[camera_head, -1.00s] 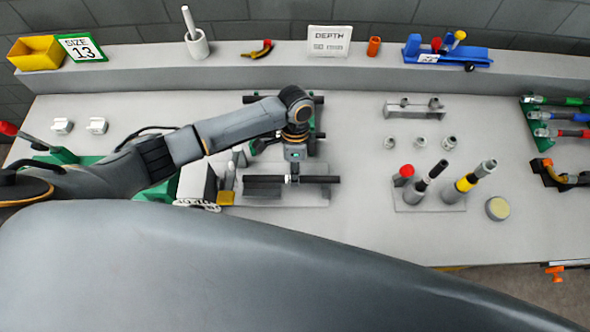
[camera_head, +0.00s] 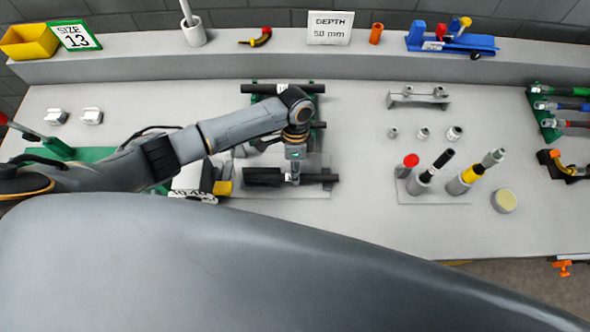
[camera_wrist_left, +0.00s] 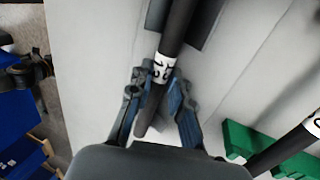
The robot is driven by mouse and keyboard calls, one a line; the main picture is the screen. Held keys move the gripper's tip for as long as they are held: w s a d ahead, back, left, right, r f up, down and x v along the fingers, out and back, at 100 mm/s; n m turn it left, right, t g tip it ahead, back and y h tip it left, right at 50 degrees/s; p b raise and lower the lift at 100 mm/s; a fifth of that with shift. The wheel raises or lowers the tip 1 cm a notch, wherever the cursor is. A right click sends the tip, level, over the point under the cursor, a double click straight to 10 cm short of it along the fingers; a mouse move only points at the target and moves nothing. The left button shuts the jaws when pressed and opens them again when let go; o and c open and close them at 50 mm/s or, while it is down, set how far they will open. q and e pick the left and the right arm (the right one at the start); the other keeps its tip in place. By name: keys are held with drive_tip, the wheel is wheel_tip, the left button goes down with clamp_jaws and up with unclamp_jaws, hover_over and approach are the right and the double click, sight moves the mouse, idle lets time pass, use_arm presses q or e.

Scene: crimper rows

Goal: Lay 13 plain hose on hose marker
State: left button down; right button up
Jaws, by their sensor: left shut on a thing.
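My left gripper (camera_head: 294,178) is shut on a black plain hose (camera_head: 318,178) with a white band, whose print looks like 13. In the left wrist view the hose (camera_wrist_left: 152,110) runs lengthwise between the two fingers (camera_wrist_left: 156,108), with the band just ahead of them. The hose lies across the picture over a pale plate (camera_head: 270,193). A dark block (camera_head: 262,174), seemingly part of the hose marker, is at the plate's left and shows beside the hose in the left wrist view (camera_wrist_left: 207,22). I cannot tell whether hose and block touch. My right gripper is out of view.
A green rack with black hoses (camera_head: 283,88) stands behind the plate. A size 13 sign (camera_head: 75,36) and a depth 50 mm sign (camera_head: 330,28) are on the shelf. Upright tools (camera_head: 420,182) and small fittings (camera_head: 424,133) stand to the right. The front right table is clear.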

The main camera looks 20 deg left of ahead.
use_arm(q)
drive_tip(key=shift+f+p, duration=0.15)
drive_tip(key=shift+p, duration=0.2)
idle(0.9)
drive_tip(key=c, duration=1.1)
unclamp_jaws()
drive_tip(key=shift+c, duration=0.2)
drive_tip(key=v, duration=1.2)
